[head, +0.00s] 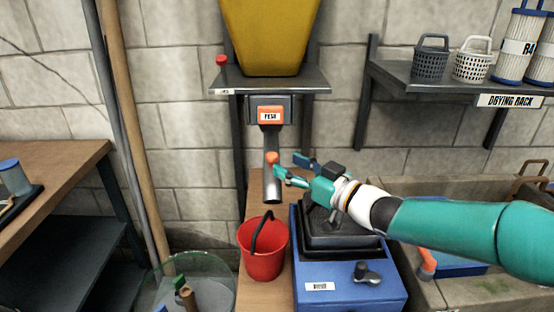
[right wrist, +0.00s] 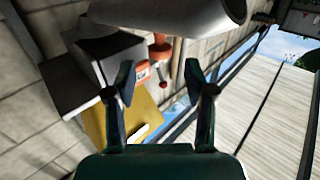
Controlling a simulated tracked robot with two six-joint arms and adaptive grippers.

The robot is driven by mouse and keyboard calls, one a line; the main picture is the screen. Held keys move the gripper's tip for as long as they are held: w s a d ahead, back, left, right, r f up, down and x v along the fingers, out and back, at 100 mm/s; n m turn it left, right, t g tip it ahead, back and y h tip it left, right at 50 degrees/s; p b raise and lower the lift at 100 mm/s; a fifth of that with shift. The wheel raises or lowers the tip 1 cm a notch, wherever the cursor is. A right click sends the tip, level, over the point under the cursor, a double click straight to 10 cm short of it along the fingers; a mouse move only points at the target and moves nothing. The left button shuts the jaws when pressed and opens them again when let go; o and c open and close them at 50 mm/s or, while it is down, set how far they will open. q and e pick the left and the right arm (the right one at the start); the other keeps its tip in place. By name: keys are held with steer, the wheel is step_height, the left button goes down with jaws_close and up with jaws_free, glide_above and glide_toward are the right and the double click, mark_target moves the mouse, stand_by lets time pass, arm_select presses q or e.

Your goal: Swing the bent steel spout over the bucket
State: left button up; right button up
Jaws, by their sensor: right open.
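The steel spout (head: 271,186) hangs below the feeder's orange label, with an orange knob (head: 272,158) on it. In the head view its mouth shows just above the back rim of the red bucket (head: 263,255); depth between them is hard to tell. The bucket stands upright with its dark handle raised. My right gripper (head: 288,166) is open just right of the spout, one fingertip close to the knob; contact cannot be told. In the right wrist view the spout (right wrist: 175,12) crosses the top, beyond the open fingers (right wrist: 163,82). My left gripper is out of view.
The yellow hopper (head: 268,35) sits on a wall shelf (head: 285,83) above. A blue machine (head: 335,275) with a black top stands right of the bucket, under my right arm. A glass tub (head: 215,268) is at lower left. A drying rack (head: 455,80) hangs at right.

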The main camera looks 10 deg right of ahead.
steer(key=shift+v, duration=2.7)
